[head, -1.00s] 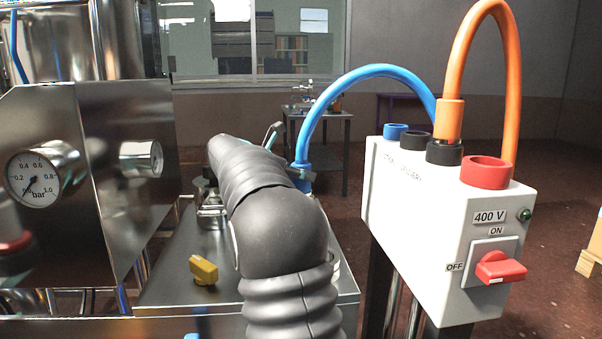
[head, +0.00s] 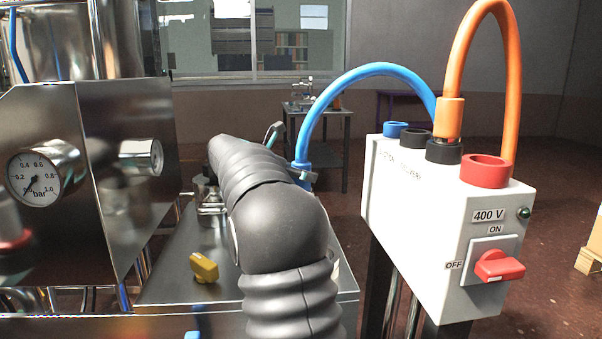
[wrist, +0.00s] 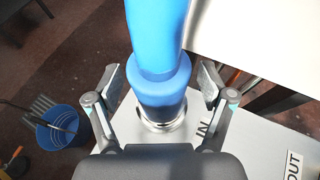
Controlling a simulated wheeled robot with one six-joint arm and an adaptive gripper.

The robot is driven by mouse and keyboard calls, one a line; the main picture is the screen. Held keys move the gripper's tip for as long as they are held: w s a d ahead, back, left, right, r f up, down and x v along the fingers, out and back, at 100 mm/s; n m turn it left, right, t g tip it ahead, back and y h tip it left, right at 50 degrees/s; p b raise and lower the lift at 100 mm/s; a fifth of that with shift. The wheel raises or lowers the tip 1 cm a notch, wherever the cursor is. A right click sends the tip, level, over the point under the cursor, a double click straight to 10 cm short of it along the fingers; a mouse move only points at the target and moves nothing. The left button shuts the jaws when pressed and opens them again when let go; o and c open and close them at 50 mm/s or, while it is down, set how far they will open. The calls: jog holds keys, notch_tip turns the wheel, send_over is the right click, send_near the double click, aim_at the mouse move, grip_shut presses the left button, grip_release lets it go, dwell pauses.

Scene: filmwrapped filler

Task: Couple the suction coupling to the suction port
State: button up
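The blue suction coupling (wrist: 160,95) sits at the lower end of a thick blue hose (head: 355,75). In the wrist view it stands upright over a silver ring, the suction port (wrist: 163,122), beside the label IN. Its lower end appears to meet the ring; no gap shows. My gripper (wrist: 162,86) is open, with one finger on each side of the coupling and visible space between each finger and the blue body. In the head view my arm hides the port, while the coupling (head: 303,170) shows at the right finger.
A white 400 V box (head: 440,230) with an orange cable (head: 512,90) stands close at the right. A yellow handle (head: 204,268) is on the steel top (head: 170,285). Pressure gauges (head: 33,178) are at the left. A blue bucket (wrist: 62,127) stands on the floor.

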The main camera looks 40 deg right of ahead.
jog(key=v, duration=0.7)
jog(key=shift+a, duration=0.25)
jog(key=shift+r, duration=0.1)
